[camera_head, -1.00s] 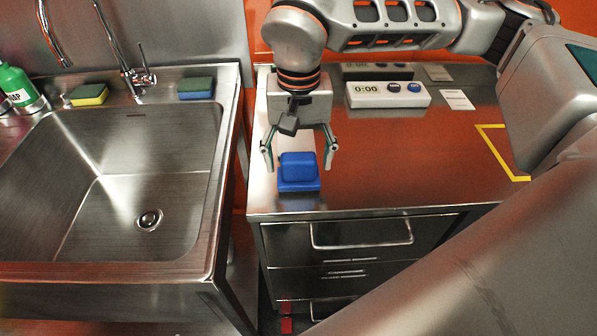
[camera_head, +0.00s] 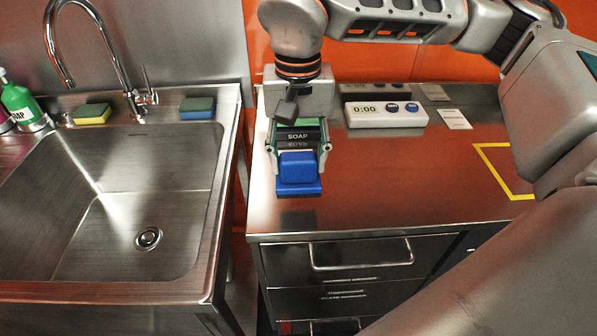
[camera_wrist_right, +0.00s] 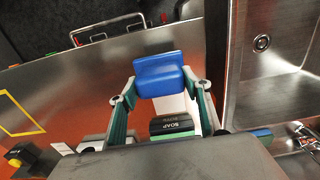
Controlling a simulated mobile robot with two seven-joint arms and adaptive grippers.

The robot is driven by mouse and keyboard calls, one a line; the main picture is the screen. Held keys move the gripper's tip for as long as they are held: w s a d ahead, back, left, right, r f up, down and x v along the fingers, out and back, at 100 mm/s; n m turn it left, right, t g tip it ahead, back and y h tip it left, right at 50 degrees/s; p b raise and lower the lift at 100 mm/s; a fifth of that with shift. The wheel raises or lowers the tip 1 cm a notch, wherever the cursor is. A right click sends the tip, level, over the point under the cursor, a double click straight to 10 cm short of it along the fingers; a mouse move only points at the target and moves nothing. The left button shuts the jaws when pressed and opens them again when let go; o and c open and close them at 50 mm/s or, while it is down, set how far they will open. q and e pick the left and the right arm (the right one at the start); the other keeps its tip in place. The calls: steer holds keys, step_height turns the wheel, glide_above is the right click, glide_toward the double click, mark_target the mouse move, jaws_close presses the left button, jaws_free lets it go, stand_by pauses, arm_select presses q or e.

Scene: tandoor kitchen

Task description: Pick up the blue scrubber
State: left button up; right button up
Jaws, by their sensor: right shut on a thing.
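The blue scrubber (camera_head: 298,170), a block on a wider flat base, is upright at the tips of my right gripper (camera_head: 298,149). The gripper is shut on it, with one finger on each side, and it appears a little above the steel counter (camera_head: 400,180). In the right wrist view the scrubber (camera_wrist_right: 160,75) lies between the two fingertips (camera_wrist_right: 160,91). The exact finger contact is hard to see. My left gripper is not in view.
A dark and green soap box (camera_head: 298,135) stands just behind the scrubber. A white timer (camera_head: 386,114) and a card (camera_head: 454,119) lie farther back. A yellow outline (camera_head: 488,162) marks the right side. A sink (camera_head: 90,215) with two sponges behind it is left.

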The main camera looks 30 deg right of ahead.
step_height(320, 180, up, 15)
steer(key=p, duration=0.1)
steer(key=shift+f+p, duration=0.2)
steer(key=shift+p, duration=0.1)
